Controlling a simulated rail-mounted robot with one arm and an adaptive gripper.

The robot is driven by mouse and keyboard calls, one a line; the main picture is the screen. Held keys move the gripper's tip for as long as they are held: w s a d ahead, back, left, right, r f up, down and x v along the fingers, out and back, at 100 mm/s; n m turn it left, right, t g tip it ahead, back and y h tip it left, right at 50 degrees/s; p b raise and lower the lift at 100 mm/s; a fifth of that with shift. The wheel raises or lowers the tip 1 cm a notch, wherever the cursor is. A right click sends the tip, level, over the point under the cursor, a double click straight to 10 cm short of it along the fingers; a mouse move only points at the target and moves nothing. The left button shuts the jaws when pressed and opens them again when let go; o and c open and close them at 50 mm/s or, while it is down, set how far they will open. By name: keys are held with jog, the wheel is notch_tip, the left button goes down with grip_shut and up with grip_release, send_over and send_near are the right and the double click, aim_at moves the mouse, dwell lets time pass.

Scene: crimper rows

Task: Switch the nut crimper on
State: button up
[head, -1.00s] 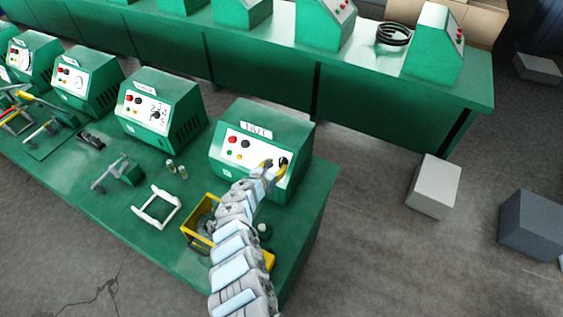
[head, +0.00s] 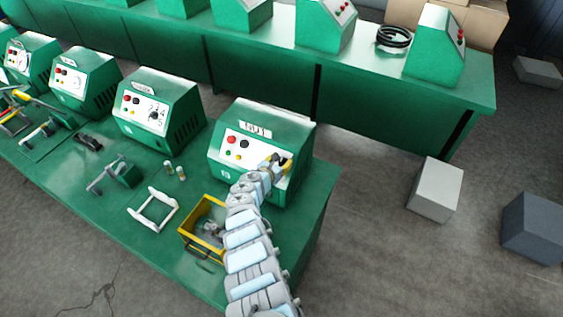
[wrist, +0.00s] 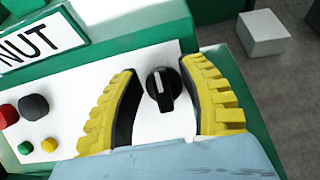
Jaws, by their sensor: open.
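The nut crimper (head: 262,118) is a green box with a sloped white panel at the right end of the front bench. Its NUT label (wrist: 38,42) is readable in the wrist view. The panel's black rotary knob (wrist: 164,90) has a pale pointer line, tilted slightly from upright. My gripper (wrist: 163,92) is open, with one yellow ridged finger on each side of the knob and a visible gap to both.
Red (wrist: 8,115), black (wrist: 34,107), green (wrist: 25,147) and yellow (wrist: 49,144) buttons sit left of the knob. A yellow open bin (head: 203,229) and a white frame (head: 153,209) lie on the bench. Another green machine (head: 157,108) stands to the left.

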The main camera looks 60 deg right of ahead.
grip_shut()
